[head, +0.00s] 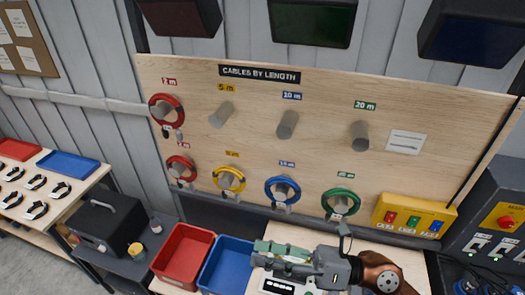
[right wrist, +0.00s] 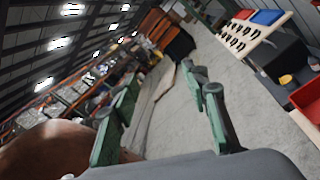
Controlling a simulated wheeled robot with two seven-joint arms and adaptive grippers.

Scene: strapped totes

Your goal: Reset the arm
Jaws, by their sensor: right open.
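My right arm comes in at the bottom of the head view, and its green-fingered right gripper (head: 268,258) points left above the bench, beside the blue tray. In the right wrist view, the two green fingers of this gripper (right wrist: 163,95) stand wide apart. Only distant floor and warehouse show between them, and nothing is held. My left gripper is in neither view.
A red tray (head: 163,270) and a blue tray (head: 209,284) stand left of the gripper. Behind is a pegboard (head: 330,130) with coloured cable coils, such as a green one (head: 328,205). A yellow button box (head: 415,205) is at right. Floor at left is clear.

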